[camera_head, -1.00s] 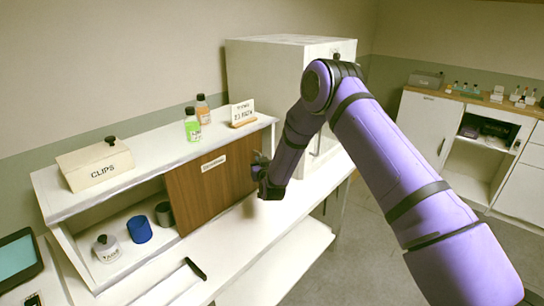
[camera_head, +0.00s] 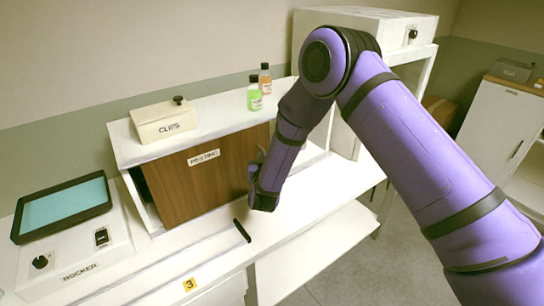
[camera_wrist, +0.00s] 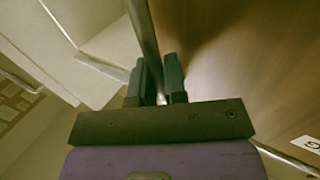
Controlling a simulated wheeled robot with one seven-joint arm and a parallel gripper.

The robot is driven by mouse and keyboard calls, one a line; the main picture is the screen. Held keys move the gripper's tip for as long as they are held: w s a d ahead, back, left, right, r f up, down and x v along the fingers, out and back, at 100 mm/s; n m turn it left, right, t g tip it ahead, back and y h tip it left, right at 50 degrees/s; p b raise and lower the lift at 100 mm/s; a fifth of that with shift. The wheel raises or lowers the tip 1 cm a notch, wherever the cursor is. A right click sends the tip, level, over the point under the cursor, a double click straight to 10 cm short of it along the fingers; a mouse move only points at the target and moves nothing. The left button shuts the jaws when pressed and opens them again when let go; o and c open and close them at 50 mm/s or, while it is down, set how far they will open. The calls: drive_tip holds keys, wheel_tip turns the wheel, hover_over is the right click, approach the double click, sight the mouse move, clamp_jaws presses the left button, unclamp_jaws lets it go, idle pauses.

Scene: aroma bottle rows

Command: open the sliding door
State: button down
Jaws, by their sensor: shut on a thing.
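The sliding door (camera_head: 200,180) is a brown wooden panel with a white label, in the front of a white cabinet (camera_head: 140,152). It covers most of the left part of the front, with a narrow gap at its left edge. Right of the door the front is open, partly hidden by my arm. My gripper (camera_wrist: 158,80) is at the door's right edge. In the wrist view its two fingers are shut on a vertical grey handle bar (camera_wrist: 142,25) beside the wooden panel (camera_wrist: 245,70).
A CLIPS box (camera_head: 165,125), a green bottle (camera_head: 254,97) and an orange bottle (camera_head: 265,80) stand on the cabinet top. A rocker device (camera_head: 75,245) with a teal top stands at the left. The white counter in front is mostly clear. A white box unit stands behind my arm.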

drive_tip(key=shift+a, duration=0.1)
drive_tip(key=c, duration=1.2)
unclamp_jaws()
drive_tip(key=s, duration=1.1)
drive_tip(key=shift+d, duration=0.2)
